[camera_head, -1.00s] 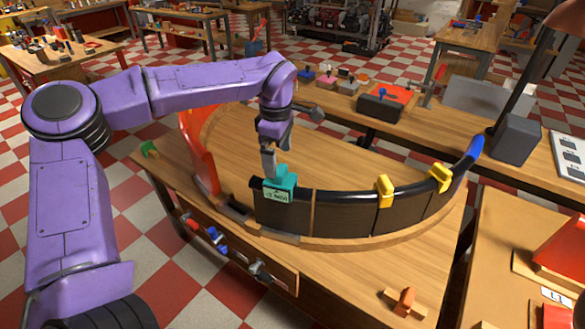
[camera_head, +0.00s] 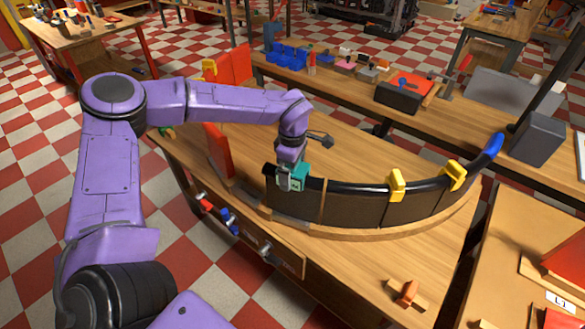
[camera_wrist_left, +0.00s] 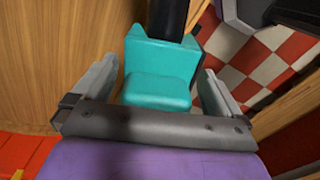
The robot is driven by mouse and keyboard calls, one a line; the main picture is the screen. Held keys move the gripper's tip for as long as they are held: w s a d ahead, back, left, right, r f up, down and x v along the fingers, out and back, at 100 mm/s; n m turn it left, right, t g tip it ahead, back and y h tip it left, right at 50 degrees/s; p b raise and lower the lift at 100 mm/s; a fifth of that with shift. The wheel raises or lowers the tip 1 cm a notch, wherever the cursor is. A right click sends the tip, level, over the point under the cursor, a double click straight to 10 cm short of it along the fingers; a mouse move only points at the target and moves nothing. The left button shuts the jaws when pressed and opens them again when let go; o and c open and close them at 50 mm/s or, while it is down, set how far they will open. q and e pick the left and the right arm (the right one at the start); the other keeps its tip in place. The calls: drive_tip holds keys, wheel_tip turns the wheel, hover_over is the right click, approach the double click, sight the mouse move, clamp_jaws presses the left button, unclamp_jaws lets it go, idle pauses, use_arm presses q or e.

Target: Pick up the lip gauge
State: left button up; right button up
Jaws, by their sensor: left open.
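The lip gauge, a teal block (camera_head: 301,173), sits on the black rim at the left end of the curved duct section (camera_head: 353,207). In the left wrist view the teal gauge (camera_wrist_left: 157,88) stands between my two grey fingers. My left gripper (camera_head: 288,182) is open and has come down at the gauge, one finger on each side. In the wrist view (camera_wrist_left: 158,85) a gap shows beside the gauge, so I see no grip on it. The gripper partly hides the gauge in the head view. My right gripper is out of view.
Two yellow clamps (camera_head: 396,185) sit on the rim farther right, with a blue end piece (camera_head: 487,155) beyond. A red upright part (camera_head: 217,150) stands left of the gauge. Tools hang on the table's front (camera_head: 228,220). The tabletop right of front is mostly clear.

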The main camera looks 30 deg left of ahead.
use_arm(q)
drive_tip(key=c, duration=1.2)
drive_tip(key=shift+o, duration=0.2)
drive_tip(key=shift+w+r+b, duration=0.15)
drive_tip(key=shift+r+b, duration=0.2)
drive_tip(key=shift+r, duration=1.15)
drive_tip(key=s+d+r, duration=0.3)
drive_tip(key=s+r, duration=0.3)
drive_tip(key=r, duration=0.1)
drive_tip(key=s+d+r+p, duration=0.1)
drive_tip(key=s+d+r, duration=0.2)
drive_tip(key=s+r, duration=0.3)
wheel_tip(320, 180, up, 2)
drive_tip(key=shift+s+d, duration=0.3)
drive_tip(key=shift+d, duration=0.05)
